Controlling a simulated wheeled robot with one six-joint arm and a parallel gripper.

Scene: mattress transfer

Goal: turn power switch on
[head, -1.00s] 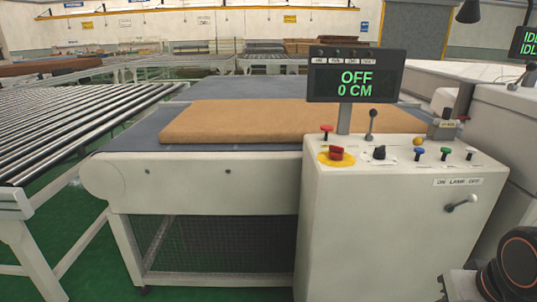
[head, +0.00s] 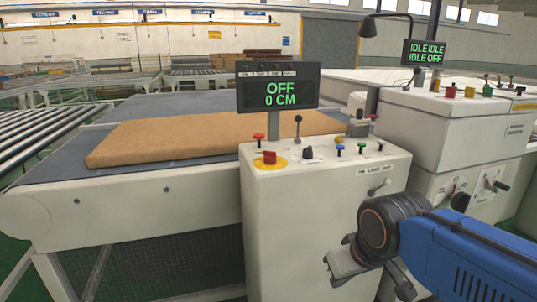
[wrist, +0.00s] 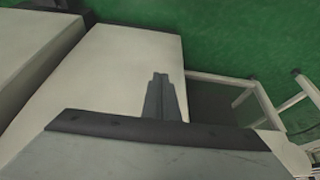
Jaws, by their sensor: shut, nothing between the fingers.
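A control cabinet (head: 315,235) stands right of centre in the head view. On its sloped top, a red switch sits on a yellow round plate (head: 279,166). A black knob (head: 308,153) is just right of it. A lever (head: 378,187) is on the cabinet front, by a small label. The display (head: 277,90) above reads OFF and 0 CM. In the wrist view my gripper (wrist: 160,77) is shut and empty, with its fingers together. My arm's end is in front of the cabinet's lower right side in the head view, apart from the top controls.
A brown mattress slab (head: 190,137) lies on the grey conveyor bed (head: 140,190) left of the cabinet. A second machine (head: 460,125) with an IDLE display stands at right. Rollers (head: 45,130) lie at far left.

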